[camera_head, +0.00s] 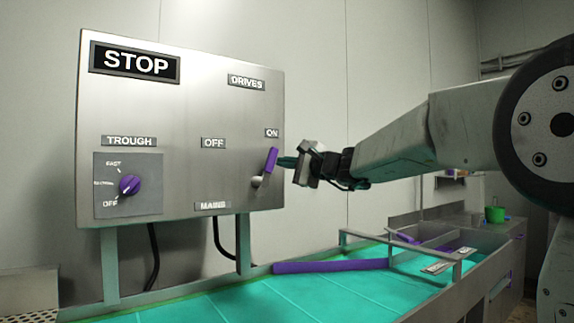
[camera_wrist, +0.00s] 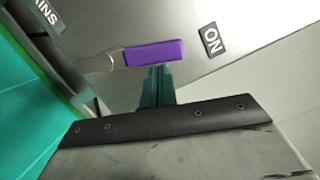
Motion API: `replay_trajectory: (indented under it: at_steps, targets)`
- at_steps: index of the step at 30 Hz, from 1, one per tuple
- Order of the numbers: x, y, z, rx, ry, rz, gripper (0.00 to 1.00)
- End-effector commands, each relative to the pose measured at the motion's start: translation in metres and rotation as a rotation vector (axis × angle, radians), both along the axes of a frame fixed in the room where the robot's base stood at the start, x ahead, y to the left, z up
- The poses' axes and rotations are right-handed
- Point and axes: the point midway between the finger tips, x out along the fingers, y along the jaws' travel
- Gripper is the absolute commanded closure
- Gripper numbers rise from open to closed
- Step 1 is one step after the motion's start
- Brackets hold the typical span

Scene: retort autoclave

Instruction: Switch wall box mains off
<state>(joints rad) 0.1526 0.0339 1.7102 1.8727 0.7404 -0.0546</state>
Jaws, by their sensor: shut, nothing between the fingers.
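The wall box (camera_head: 190,105) is a grey metal panel with labels STOP, DRIVES, TROUGH, OFF, ON and MAINS. The mains handle (camera_head: 271,161) is a purple grip on a metal pivot near the box's right edge. It points up toward the ON label (camera_head: 272,133). The handle (camera_wrist: 153,53) also shows in the wrist view, with the ON label (camera_wrist: 212,40) to its right. My gripper (camera_head: 286,161) is shut and empty, just right of the handle. In the wrist view its fingertips (camera_wrist: 157,72) are right at the grip's edge; I cannot tell whether they touch it.
A purple trough knob (camera_head: 130,185) sits at the box's lower left. Below is a turquoise trough surface (camera_head: 260,300) with a purple bar (camera_head: 330,266) and a metal rail (camera_head: 400,249). Black cables hang under the box. The wall left of the handle's OFF label (camera_head: 213,143) is flat panel.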

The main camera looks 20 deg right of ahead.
Motion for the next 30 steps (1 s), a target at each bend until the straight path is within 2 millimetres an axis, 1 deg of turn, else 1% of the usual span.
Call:
replay_trajectory:
  at_steps: [11,16,20,30]
  targets:
    - [-0.001,0.004,0.004,-0.062,-0.022,0.002,1.0]
    - [-0.003,0.009,0.007,-0.133,-0.044,0.001,1.0]
    - [-0.005,0.014,0.012,-0.221,-0.074,0.001,1.0]
    - [-0.012,0.036,0.019,-0.527,-0.173,0.003,1.0]
